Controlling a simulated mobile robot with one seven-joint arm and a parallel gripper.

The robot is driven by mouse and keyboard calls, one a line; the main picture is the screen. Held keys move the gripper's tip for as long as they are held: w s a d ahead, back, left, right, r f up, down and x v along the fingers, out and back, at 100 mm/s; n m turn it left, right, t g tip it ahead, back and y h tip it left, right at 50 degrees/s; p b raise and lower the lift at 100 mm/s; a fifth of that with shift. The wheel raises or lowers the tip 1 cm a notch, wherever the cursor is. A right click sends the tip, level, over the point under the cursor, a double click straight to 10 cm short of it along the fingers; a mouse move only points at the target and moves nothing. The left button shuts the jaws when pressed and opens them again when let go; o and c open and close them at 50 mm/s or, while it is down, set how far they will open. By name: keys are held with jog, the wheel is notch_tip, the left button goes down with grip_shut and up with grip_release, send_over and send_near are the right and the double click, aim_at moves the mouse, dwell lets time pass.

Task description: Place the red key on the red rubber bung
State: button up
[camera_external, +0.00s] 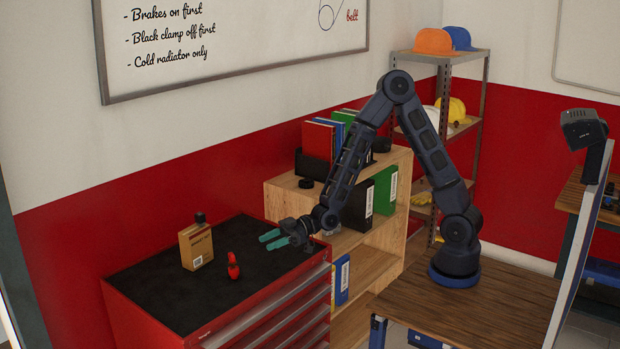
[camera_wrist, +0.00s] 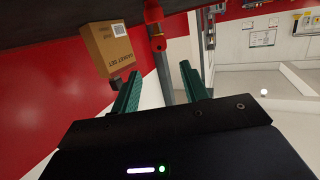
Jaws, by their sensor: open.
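A small red object stands upright on the black top of the red tool cabinet. It looks like two stacked pieces: a wider lower part, seemingly the red rubber bung (camera_external: 233,271), and a narrower upper part, seemingly the red key (camera_external: 231,257). In the wrist view, which is upside down, the bung (camera_wrist: 153,12) is at the top edge and the key (camera_wrist: 158,44) hangs below it in the picture. My gripper (camera_external: 269,240) is open and empty, right of the stack and apart from it. Its green fingers (camera_wrist: 161,72) point towards the stack.
The tool cabinet (camera_external: 160,289) has free room around the stack. A wooden shelf (camera_external: 285,193) with binders stands behind my gripper.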

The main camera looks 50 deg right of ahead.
jog(key=w+d+r+m+t+h, duration=0.1)
jog(key=w+d+r+h, duration=0.2)
jog(key=d, duration=0.5)
jog(key=w+d+m+t+h, duration=0.15)
jog(key=d+h, duration=0.25)
jog(key=d, duration=0.5)
jog(key=s+d+r+m+h, duration=0.1)
jog(key=d+r+m+h, duration=0.15)
jog(key=d, duration=0.55)
jog(key=s+d+r+m+h, duration=0.1)
jog(key=d+r+h, duration=0.25)
jog(key=d, duration=0.35)
jog(key=s+d+r+m+g, duration=0.2)
jog(key=s+d+r+m, duration=0.1)
jog(key=s+d, duration=0.6)
jog(key=s+d+r+m+g+h, duration=0.1)
jog(key=s+d+r+m, duration=0.3)
jog(key=s+d, duration=0.6)
jog(key=s+g, duration=0.1)
jog(key=s, duration=0.3)
jog(key=shift+s+d+h, duration=0.15)
jog(key=shift+d+h, duration=0.1)
jog(key=shift+h, duration=0.05)
